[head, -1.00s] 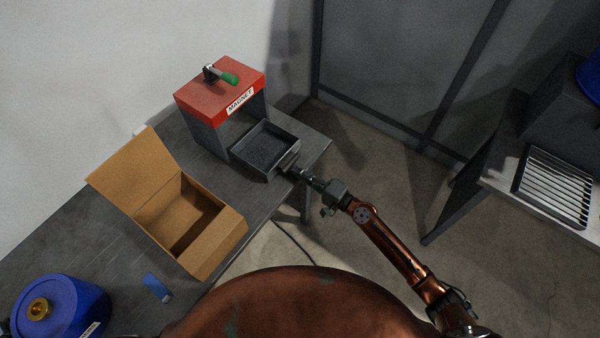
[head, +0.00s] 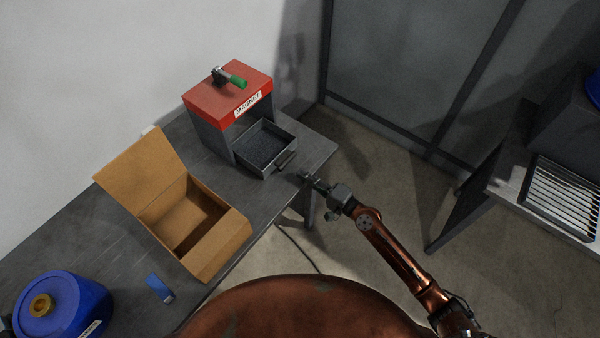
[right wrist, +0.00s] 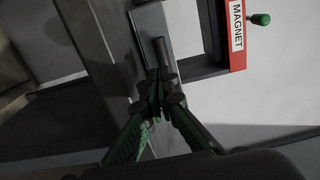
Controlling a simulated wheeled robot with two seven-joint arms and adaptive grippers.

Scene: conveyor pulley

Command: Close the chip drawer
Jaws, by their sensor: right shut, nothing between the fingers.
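The chip drawer (head: 265,150) is a grey tray with dark chips in it. It is partly pulled out from the grey housing under the red box top marked MAGNET (head: 228,95). Its handle (head: 286,160) is on the front face. In the head view my right gripper (head: 304,176) is just in front of the handle, with a small gap. In the right wrist view the shut fingers (right wrist: 158,78) point toward the drawer's front and handle bar; contact cannot be told there. My left gripper is not in view.
An open cardboard box (head: 190,220) stands on the grey table (head: 100,240) left of the magnet unit. A blue canister (head: 66,308) and a small blue item (head: 159,288) lie nearer. A green-handled lever (head: 236,82) tops the unit. Another bench (head: 510,175) is at right.

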